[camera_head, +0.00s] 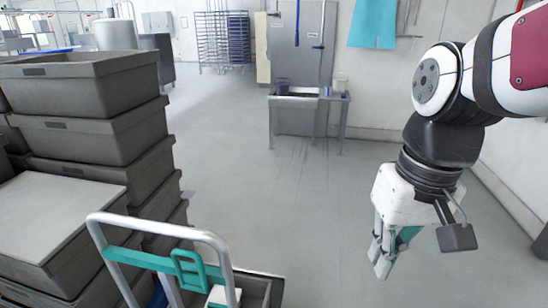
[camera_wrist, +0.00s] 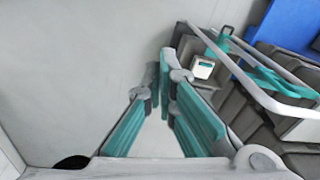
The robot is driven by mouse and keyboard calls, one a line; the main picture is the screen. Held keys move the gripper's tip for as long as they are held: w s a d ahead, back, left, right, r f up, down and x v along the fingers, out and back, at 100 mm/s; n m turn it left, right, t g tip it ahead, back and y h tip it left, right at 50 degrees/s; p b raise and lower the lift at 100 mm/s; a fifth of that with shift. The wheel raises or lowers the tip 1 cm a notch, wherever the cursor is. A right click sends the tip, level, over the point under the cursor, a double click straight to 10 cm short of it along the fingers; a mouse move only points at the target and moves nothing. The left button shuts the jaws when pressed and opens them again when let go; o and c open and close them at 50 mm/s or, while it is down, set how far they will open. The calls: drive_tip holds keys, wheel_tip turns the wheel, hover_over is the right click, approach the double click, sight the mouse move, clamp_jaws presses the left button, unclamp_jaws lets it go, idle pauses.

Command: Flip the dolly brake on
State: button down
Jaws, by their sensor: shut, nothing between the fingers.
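The dolly shows at the bottom of the head view, with a grey tubular push handle (camera_head: 160,228) and a teal crossbar (camera_head: 140,258). A teal loop-shaped part (camera_head: 188,269) sits on the crossbar, above a partly visible white box (camera_head: 218,297). In the wrist view the handle (camera_wrist: 265,98), a teal part (camera_wrist: 223,42) and the white box with a teal label (camera_wrist: 203,68) lie right of the fingers. I cannot tell which part is the brake. My gripper (camera_head: 383,262) points down, shut and empty, apart from the dolly and right of it.
Grey crates (camera_head: 90,140) are stacked at the left, one with a pale flat top (camera_head: 55,215). A metal sink stand (camera_head: 308,97) and a rack (camera_head: 222,38) stand at the back. The grey floor (camera_head: 290,190) between dolly and gripper is clear. A wall (camera_head: 500,155) stands at the right.

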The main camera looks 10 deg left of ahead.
drive_tip(key=w+a+f+n+g+y+b, duration=0.1)
drive_tip(key=w+a+f+g+y+b, duration=0.15)
drive_tip(key=w+a+f, duration=0.35)
drive_tip(key=w+a+f+n+g+y+b, duration=0.2)
drive_tip(key=a+f+g, duration=0.15)
drive_tip(key=a, duration=0.45)
drive_tip(key=w+a+f+n+g+y+b, duration=0.1)
drive_tip(key=w+a+f+g+y+b, duration=0.15)
drive_tip(key=w+a+f, duration=0.35)
drive_tip(key=w+a+g+y+b, duration=0.3)
drive_tip(key=w+a+g+y, duration=0.1)
drive_tip(key=w+y, duration=0.3)
drive_tip(key=shift+w+a+f, duration=0.4)
drive_tip(key=shift+a+f, duration=0.05)
drive_tip(key=shift+a, duration=0.45)
drive_tip(key=shift+g, duration=0.25)
drive_tip(key=s+d+x, duration=0.1)
drive_tip(key=s+x, duration=0.1)
drive_tip(key=x, duration=1.1)
drive_tip(key=shift+d+r, duration=0.3)
drive_tip(key=shift+d, duration=0.15)
